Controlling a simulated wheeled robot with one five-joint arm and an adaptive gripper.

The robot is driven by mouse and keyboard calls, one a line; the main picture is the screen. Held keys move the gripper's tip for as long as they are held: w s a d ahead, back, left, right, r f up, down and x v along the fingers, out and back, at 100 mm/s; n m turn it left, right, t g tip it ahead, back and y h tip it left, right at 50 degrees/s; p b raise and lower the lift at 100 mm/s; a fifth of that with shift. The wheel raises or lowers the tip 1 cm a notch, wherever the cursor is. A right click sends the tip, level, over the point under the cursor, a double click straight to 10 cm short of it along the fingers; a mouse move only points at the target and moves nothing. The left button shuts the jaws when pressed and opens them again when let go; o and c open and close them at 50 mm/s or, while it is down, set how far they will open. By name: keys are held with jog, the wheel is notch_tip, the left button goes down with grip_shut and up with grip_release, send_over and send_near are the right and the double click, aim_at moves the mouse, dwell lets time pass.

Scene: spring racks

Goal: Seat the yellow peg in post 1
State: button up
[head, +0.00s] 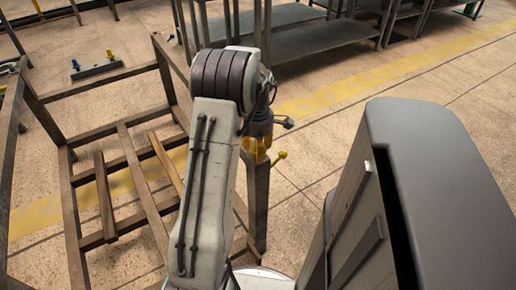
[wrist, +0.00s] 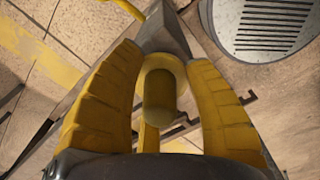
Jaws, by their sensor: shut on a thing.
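My gripper (head: 258,143) is at the end of my arm, low over the top of an upright brown metal post (head: 257,195). In the wrist view its two yellow fingers (wrist: 163,62) are closed around the yellow peg (wrist: 160,97), which shows a rounded end and a round collar. A yellow knobbed handle (head: 281,155) sticks out to the right, just below the gripper. The post's grey metal shows behind the peg in the wrist view (wrist: 165,35). The gripper hides the peg's lower end and the post opening, so I cannot tell how deep the peg sits. No post number is readable.
The post stands at the right end of a brown metal rack frame (head: 70,195) with open slats. A bar with a blue and a yellow peg (head: 97,70) lies back left. Dark shelves (head: 310,40) stand behind.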

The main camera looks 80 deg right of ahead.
jog(key=shift+f+b, duration=0.55)
jog(key=shift+f, duration=0.3)
jog(key=o, duration=1.3)
jog(key=shift+c, duration=0.2)
notch_tip(320, 180, up, 12)
jog(key=shift+a, duration=0.1)
